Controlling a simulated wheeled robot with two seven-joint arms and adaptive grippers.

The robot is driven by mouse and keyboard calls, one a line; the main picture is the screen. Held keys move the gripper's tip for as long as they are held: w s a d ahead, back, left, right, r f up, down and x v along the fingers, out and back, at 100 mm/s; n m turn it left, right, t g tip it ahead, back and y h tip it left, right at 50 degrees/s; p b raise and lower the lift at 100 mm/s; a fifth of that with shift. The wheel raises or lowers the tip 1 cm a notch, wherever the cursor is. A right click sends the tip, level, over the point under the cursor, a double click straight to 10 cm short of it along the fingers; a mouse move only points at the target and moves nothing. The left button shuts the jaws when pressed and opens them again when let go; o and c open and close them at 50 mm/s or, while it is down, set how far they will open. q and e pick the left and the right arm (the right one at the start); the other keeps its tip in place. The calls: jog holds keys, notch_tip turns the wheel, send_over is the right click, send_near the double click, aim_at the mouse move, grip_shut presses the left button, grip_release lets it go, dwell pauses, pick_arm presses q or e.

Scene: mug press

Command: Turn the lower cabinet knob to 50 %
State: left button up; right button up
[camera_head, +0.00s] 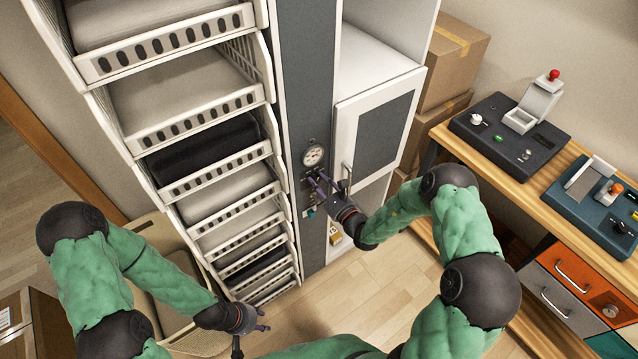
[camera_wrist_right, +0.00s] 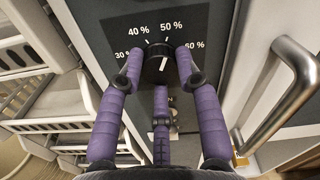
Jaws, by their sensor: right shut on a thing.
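The lower cabinet knob (camera_wrist_right: 158,65) is a round black dial with a white pointer line on a dark panel. Printed marks around it read 30 %, 40 %, 50 % and 60 %. Its pointer leans slightly right of straight up, about towards the 50 % mark (camera_wrist_right: 171,27). My right gripper (camera_head: 318,181), with three purple fingers, is shut on the knob; in the right wrist view its fingertips (camera_wrist_right: 158,62) surround the dial. In the head view the fingers hide the knob. My left gripper (camera_head: 250,335) is empty, its fingers spread, low beside the drawer rack.
A round gauge (camera_head: 314,155) sits just above my right gripper on the grey column (camera_head: 306,70). A metal door handle (camera_wrist_right: 275,95) stands close to the right of my right fingers. White rack drawers (camera_head: 215,175) lie to the left, and a wooden workbench (camera_head: 500,180) to the right.

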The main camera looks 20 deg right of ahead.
jog(key=shift+s+f, duration=0.1)
jog(key=shift+f, duration=0.15)
jog(key=o, duration=1.1)
jog(key=shift+o, duration=0.2)
jog(key=shift+r, duration=0.1)
jog(key=v, duration=1.2)
